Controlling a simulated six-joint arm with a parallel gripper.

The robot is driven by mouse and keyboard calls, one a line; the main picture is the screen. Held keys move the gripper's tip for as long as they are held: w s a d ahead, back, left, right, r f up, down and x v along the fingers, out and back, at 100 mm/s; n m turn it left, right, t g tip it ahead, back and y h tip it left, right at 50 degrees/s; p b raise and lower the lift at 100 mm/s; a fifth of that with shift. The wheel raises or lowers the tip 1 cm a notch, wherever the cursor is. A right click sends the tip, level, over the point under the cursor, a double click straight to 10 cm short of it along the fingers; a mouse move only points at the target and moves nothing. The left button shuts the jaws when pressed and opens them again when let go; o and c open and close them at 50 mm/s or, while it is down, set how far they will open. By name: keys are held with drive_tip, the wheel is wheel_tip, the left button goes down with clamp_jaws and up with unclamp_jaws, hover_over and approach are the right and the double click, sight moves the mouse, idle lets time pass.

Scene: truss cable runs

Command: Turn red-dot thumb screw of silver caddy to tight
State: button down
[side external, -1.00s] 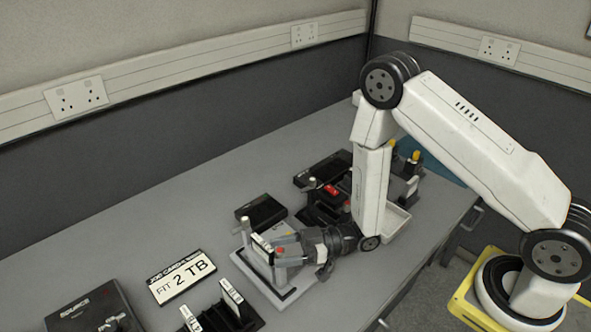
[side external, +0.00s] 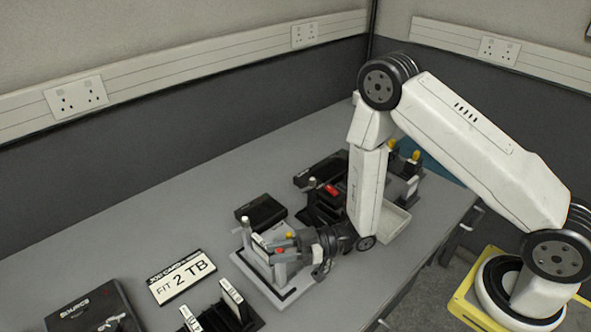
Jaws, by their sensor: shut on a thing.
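The silver caddy (side external: 281,293) sits on the bench at centre, with upright parts rising from its pale base plate. A red dot (side external: 279,250) shows at the top of the thumb screw on its near side. My gripper (side external: 288,256) comes in low from the right, roughly level, and is shut on the red-dot thumb screw. The fingertips and the screw's shaft are small and partly hidden, so the screw's seating cannot be told. A small yellow spot (side external: 290,237) shows just behind the red dot.
A black box (side external: 260,211) lies behind the caddy. A black rack (side external: 235,310) with upright pale modules stands in front. A "FIT 2 TB" card (side external: 182,278) and a dark "SOURCE" box (side external: 90,308) lie left. A pale tray (side external: 396,222) is behind my arm.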

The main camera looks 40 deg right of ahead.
drive_tip(key=shift+n+g+y, duration=0.5)
drive_tip(key=shift+n+g, duration=0.2)
drive_tip(key=shift+g, duration=0.3)
drive_tip(key=shift+c, duration=2.4)
unclamp_jaws()
drive_tip(key=shift+d, duration=0.1)
drive_tip(key=v, duration=0.7)
drive_tip(key=shift+s+d, duration=0.2)
drive_tip(key=shift+d, duration=0.15)
